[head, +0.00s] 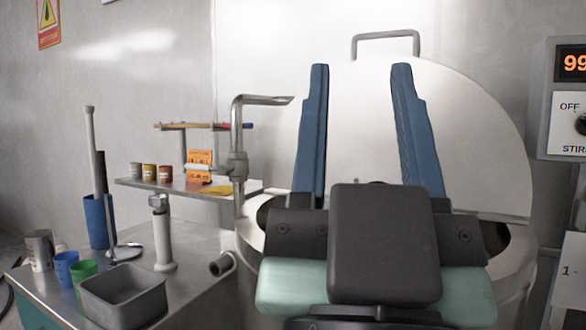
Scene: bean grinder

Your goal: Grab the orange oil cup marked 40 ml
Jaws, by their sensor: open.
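Three small cups stand in a row on the metal shelf (222,188) at the left. The middle one looks orange (149,172); a grey-brown cup (136,169) is on its left and a reddish cup (165,173) on its right. Their markings are too small to read, so I cannot confirm which says 40 ml. My gripper (360,70) is open and empty, with two blue fingers pointing up in front of the large round metal lid, well to the right of the cups.
A bent metal pipe (238,150) rises between the shelf and my gripper. An orange card (199,165) stands on the shelf. The lower counter holds a grey tray (124,297), a blue cup (66,268), a green cup (84,274) and a tall blue container (96,222). A control box (565,100) is at right.

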